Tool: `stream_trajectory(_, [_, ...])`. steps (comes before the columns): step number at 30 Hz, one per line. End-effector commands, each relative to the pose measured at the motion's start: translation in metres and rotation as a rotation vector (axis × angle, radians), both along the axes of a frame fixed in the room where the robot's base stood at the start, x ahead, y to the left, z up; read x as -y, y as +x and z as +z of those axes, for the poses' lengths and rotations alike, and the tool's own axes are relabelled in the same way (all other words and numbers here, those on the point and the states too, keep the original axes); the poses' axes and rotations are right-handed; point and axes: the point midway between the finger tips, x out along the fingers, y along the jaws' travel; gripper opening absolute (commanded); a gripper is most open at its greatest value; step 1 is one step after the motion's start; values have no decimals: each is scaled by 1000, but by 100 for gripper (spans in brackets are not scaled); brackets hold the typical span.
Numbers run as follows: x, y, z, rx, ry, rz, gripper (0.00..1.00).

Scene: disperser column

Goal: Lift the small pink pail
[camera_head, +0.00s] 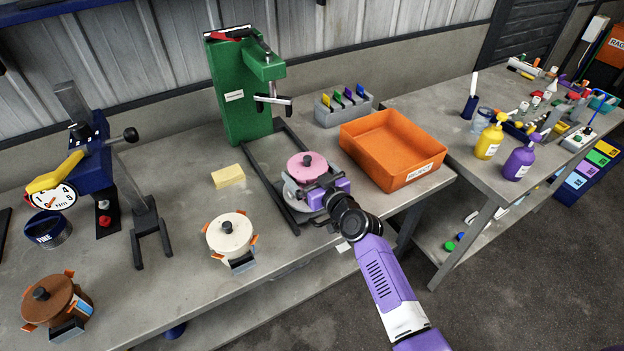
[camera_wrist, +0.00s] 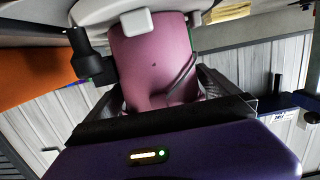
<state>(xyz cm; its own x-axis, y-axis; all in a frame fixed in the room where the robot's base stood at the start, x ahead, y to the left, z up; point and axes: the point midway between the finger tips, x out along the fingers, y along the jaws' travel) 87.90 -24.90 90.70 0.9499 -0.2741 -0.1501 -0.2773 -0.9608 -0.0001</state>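The small pink pail (camera_head: 304,170) has a dark knob on top. It stands upright in front of the green column in the head view, on a pale round part above dark base rails. In the wrist view, the pail (camera_wrist: 158,60) fills the upper middle, very close to my gripper. My gripper (camera_head: 318,192) reaches in from the lower right, at the near side of the pail. Grey finger parts show on both sides of the pink surface in the wrist view. Their tips and any contact are unclear. The pail's lower near side is partly hidden by my gripper.
The green column (camera_head: 240,95) stands behind the pail. An orange tray (camera_head: 392,150) is close on the right. A brown pot (camera_head: 57,300) is farther left. Bare bench shows between them.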

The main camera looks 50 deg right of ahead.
Motion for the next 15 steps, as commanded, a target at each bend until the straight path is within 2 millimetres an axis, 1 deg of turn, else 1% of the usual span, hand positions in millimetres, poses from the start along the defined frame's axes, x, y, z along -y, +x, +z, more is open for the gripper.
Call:
stream_trajectory(1, [0,0,0,0,0,0,92])
stream_trajectory(2, [0,0,0,0,0,0,86])
stream_trajectory(3, [0,0,0,0,0,0,78])
stream_trajectory(5, [0,0,0,0,0,0,67])
stream_trajectory(6, [0,0,0,0,0,0,59])
stream_trajectory(8, [0,0,0,0,0,0,47])
stream_trajectory(9, [0,0,0,0,0,0,39])
stream_trajectory(13, [0,0,0,0,0,0,14])
stream_trajectory(14, [0,0,2,4,-1,-1,12])
stream_trajectory(15, [0,0,2,4,-1,-1,11])
